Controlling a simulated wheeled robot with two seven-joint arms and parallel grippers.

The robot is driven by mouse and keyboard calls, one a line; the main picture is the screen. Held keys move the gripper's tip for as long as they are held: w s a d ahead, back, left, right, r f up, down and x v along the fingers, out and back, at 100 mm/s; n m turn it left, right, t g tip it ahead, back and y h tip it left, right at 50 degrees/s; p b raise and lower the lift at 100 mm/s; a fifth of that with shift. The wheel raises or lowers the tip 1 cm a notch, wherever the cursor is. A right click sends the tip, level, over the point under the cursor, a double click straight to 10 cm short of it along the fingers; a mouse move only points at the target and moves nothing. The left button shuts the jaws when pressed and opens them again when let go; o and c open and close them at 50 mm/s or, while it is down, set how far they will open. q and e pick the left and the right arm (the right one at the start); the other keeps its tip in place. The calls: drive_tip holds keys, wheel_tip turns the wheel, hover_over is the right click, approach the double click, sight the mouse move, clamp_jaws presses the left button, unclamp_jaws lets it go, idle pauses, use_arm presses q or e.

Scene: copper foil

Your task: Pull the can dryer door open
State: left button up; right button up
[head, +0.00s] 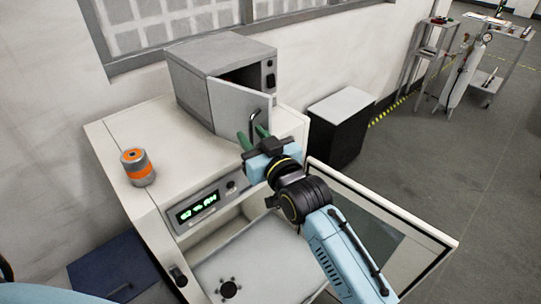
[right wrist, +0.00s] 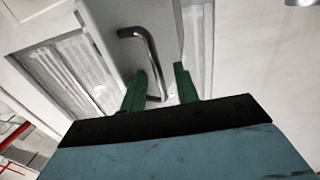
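The can dryer (head: 215,55) is a grey box on top of the white machine. Its door (head: 230,103) stands partly open, with a dark gap along its top and right side. The bent metal handle (head: 254,124) is on the door's right part; it also shows in the right wrist view (right wrist: 146,50). My right gripper (head: 253,136) is at the handle, its green fingers apart. My left gripper is out of view.
An orange and grey can (head: 137,167) stands on the white machine (head: 118,135), left of the dryer. The machine has a lit green display (head: 197,207) and an open lid panel (head: 385,222) at right. A black cabinet with a white top (head: 342,105) stands right of the dryer.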

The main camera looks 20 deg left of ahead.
drive_tip(key=v, duration=1.2)
drive_tip(key=shift+s+d+b, duration=0.15)
drive_tip(key=shift+d+b, duration=0.1)
drive_tip(key=shift+b, duration=0.2)
